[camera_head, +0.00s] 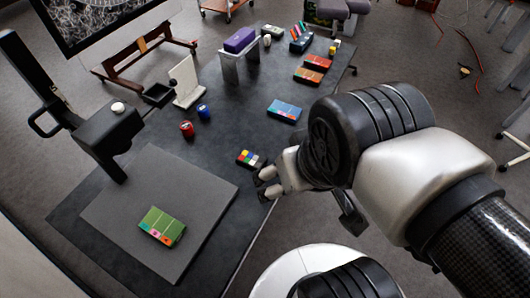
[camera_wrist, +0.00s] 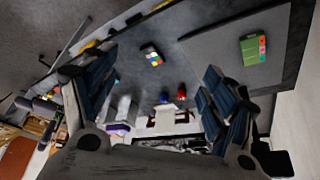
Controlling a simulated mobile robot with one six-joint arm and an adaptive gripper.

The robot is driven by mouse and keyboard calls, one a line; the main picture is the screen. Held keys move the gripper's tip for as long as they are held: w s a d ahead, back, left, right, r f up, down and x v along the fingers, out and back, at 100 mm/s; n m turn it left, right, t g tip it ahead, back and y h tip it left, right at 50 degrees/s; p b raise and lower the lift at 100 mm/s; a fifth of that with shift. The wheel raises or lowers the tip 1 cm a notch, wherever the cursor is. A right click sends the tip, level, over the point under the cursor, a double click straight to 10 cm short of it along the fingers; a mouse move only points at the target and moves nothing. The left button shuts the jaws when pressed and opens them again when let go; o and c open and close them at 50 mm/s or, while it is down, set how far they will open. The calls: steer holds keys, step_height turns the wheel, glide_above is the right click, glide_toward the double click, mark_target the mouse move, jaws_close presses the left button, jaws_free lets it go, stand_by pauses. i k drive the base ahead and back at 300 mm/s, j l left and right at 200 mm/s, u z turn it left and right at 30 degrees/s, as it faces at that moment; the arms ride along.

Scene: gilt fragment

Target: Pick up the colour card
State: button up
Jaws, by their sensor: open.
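The colour card (camera_head: 249,158) is a small dark card with bright coloured squares. It lies flat on the dark table near its right edge. In the wrist view the colour card (camera_wrist: 152,55) shows between my fingers, toward the top of the picture. My gripper (camera_head: 267,183) is just right of and below the card in the head view. Its fingers are spread wide and empty in the wrist view (camera_wrist: 158,66), and the card looks apart from them.
A grey board (camera_head: 118,210) with a green box (camera_head: 162,226) fills the near table. Red (camera_head: 187,129) and blue (camera_head: 204,111) jars stand beyond the card. A blue box (camera_head: 285,110) lies farther right. A black stand (camera_head: 107,135) rises at the left. Bare table surrounds the card.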

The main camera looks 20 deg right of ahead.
mark_target(253, 161)
steer(key=i+l+u, duration=0.1)
steer(key=l, duration=0.25)
steer(key=i+l+u, duration=0.1)
steer(key=i+l, duration=0.15)
steer(key=i+l+u, duration=0.1)
steer(key=l, duration=0.35)
steer(key=i+l+u, duration=0.1)
steer(key=l, duration=0.3)
steer(key=i, duration=0.1)
